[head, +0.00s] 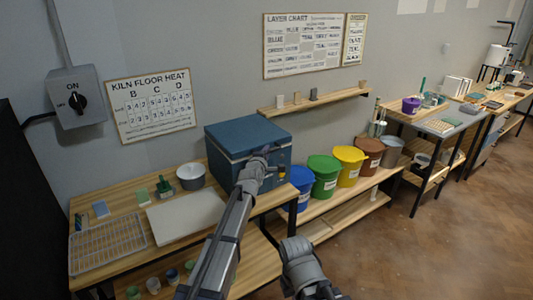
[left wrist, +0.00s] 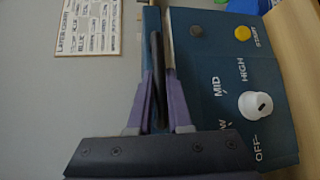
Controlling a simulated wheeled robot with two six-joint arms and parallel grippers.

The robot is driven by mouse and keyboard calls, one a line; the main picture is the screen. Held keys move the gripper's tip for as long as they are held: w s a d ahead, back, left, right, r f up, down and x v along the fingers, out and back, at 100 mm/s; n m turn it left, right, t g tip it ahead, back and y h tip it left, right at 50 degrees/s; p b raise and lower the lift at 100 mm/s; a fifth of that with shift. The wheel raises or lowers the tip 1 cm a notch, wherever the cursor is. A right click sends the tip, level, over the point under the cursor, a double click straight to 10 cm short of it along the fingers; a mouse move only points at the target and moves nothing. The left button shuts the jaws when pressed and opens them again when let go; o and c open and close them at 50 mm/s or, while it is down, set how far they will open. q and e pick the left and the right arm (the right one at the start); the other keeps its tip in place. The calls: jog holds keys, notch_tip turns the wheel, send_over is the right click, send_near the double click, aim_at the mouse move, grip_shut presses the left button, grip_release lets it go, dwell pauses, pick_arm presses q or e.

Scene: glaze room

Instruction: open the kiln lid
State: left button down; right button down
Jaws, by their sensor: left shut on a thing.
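The blue kiln (head: 228,157) stands on the wooden bench against the wall. Its blue lid (head: 245,132) lies flat on top and looks closed. My left gripper (head: 268,157) is at the kiln's front, near the lid's edge. In the left wrist view, its purple fingers (left wrist: 159,85) are shut on a dark bar (left wrist: 155,50), which looks like the lid's handle. The kiln's front panel (left wrist: 205,75) beside them carries a white knob (left wrist: 255,105) and a yellow start button (left wrist: 242,33).
A white slab (head: 185,217), a wire rack (head: 105,247) and a pale bowl (head: 191,177) are on the bench left of the kiln. Several coloured buckets, including a blue one (head: 300,183), stand to its right. A wall shelf (head: 315,101) is above. Open floor (head: 440,235) lies at right.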

pick_arm(q)
jog(key=w+a+r+n+g+p, duration=0.1)
jog(key=w+a+r+p, duration=0.1)
jog(key=r+p, duration=0.7)
jog(key=w+a+r+n+g+p, duration=0.1)
jog(key=w+r+p, duration=0.3)
jog(key=r+p, duration=0.5)
jog(key=shift+a+r+g+p, duration=0.3)
jog(key=shift+a+g+p, duration=0.35)
jog(key=shift+p, duration=2.35)
jog(key=shift+a, duration=0.1)
jog(key=c, duration=0.8)
grip_release()
jog(key=shift+c, duration=0.2)
